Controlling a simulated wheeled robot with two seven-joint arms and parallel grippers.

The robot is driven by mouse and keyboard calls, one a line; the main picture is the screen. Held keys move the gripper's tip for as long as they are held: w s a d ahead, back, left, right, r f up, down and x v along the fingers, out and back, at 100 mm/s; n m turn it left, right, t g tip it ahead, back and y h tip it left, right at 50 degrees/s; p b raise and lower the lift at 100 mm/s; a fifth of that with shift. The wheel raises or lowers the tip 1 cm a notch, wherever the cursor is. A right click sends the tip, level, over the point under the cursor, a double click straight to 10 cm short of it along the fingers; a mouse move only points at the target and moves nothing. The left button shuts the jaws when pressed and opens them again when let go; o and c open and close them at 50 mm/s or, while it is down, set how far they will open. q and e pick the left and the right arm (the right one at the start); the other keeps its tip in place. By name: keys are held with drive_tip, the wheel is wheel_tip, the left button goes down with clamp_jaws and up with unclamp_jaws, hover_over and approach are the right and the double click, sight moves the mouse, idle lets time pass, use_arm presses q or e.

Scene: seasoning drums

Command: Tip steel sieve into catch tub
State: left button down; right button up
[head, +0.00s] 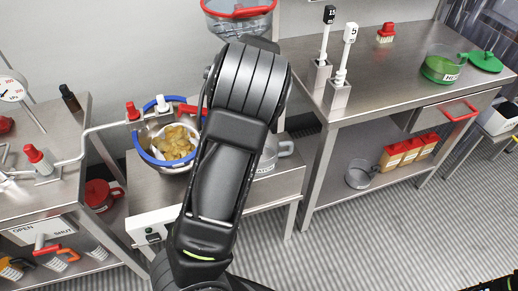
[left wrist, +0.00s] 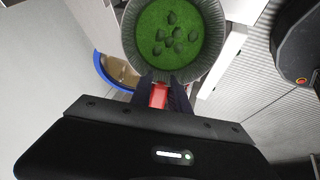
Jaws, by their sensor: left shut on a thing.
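The steel sieve (left wrist: 131,40) shows in the left wrist view, holding a flat bed of green powder with several dark lumps on top. My left gripper (left wrist: 158,97) is shut on its red handle (left wrist: 158,93). In the head view my left arm hides the gripper and most or all of the sieve. A grey tub (head: 270,157) with a side handle stands on the low bench just right of my arm; it looks like the catch tub, but its label is partly covered. The tub's inside is mostly hidden. My right gripper is not in view.
A blue-rimmed steel drum (head: 147,155) with yellowish pieces stands left of my arm, beside a bent pipe (head: 105,127). A clear red-rimmed hopper (head: 238,24) is behind. The right bench (head: 395,80) carries ladle stands and a green-filled container (head: 440,69).

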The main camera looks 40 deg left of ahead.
use_arm(q)
drive_tip(key=shift+w+d+f, duration=0.1)
drive_tip(key=shift+d+f, duration=0.3)
drive_tip(key=shift+d+y, duration=0.15)
drive_tip(key=shift+y, duration=0.25)
drive_tip(key=shift+b, duration=0.3)
drive_tip(key=shift+w+d+f+g+y+b, duration=0.1)
drive_tip(key=shift+w+d+g+y+b, duration=0.25)
drive_tip(key=shift+d+y, duration=0.35)
drive_tip(key=shift+w+d+f+g+y+b, duration=0.15)
drive_tip(key=shift+d+g+y+b, duration=0.3)
drive_tip(key=shift+y, duration=0.45)
drive_tip(key=shift+w+d+r+y, duration=0.25)
drive_tip(key=shift+d+r+y, duration=0.35)
drive_tip(key=shift+y, duration=0.3)
drive_tip(key=shift+w+d+f+g+y+b, duration=0.2)
drive_tip(key=shift+d+f+g+y+b, duration=0.4)
drive_tip(key=shift+b, duration=1.15)
drive_tip(key=shift+w+d+r+y+b, duration=0.2)
drive_tip(key=shift+d+y+b, duration=0.25)
drive_tip(key=shift+d, duration=0.2)
drive_tip(key=shift+w+d+r+b, duration=0.1)
drive_tip(key=shift+w+d+b, duration=0.1)
drive_tip(key=shift+d+b, duration=0.3)
drive_tip(key=shift+w+d+y+b, duration=0.1)
drive_tip(key=shift+d+y+b, duration=0.25)
drive_tip(key=shift+y, duration=0.1)
